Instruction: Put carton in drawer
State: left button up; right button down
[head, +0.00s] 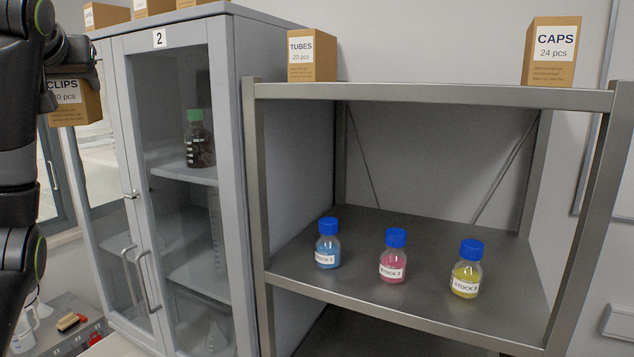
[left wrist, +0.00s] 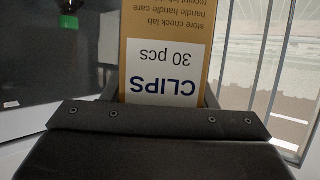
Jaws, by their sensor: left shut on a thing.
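The brown carton with a white label reading CLIPS, 30 pcs (head: 83,108) is at the upper left of the head view, held in the air in front of the glass cabinet. It also shows upside down in the left wrist view (left wrist: 166,52), between the fingers. My left gripper (head: 62,84) is shut on this carton; my dark arm hides part of it. In the left wrist view the gripper (left wrist: 160,98) has a finger on each side of the carton. I cannot make out a drawer. My right gripper is not in view.
A grey glass-door cabinet marked 2 (head: 130,130) stands close on the left. A metal shelf rack (head: 430,98) carries a TUBES carton (head: 312,55), a CAPS carton (head: 552,52) and three blue-capped bottles (head: 393,258). A low counter (head: 60,305) with small items is at lower left.

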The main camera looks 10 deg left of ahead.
pick_arm(q)
jog(key=s+d+f, duration=0.2)
jog(key=s+f, duration=0.1)
jog(key=f, duration=0.5)
jog(key=s+d+f+m+h, duration=0.1)
jog(key=s+d+f, duration=0.15)
jog(key=f, duration=0.65)
jog(key=s+d+f, duration=0.1)
jog(key=s+f, duration=0.2)
jog(key=f, duration=0.5)
jog(key=w+d+f+m+t+h, duration=0.15)
jog(key=d+f, duration=0.25)
jog(key=d, duration=0.4)
jog(key=w+d+f+m+h, duration=0.1)
jog(key=d+f+m+h, duration=0.15)
jog(key=d+f, duration=0.4)
jog(key=w+d+f+m+t+h, duration=0.1)
jog(key=d+f+h, duration=0.15)
jog(key=d, duration=0.65)
notch_tip(320, 180, down, 9)
jog(key=b, duration=0.9)
jog(key=shift+s+d+f, duration=0.15)
jog(key=shift+d+f, duration=0.05)
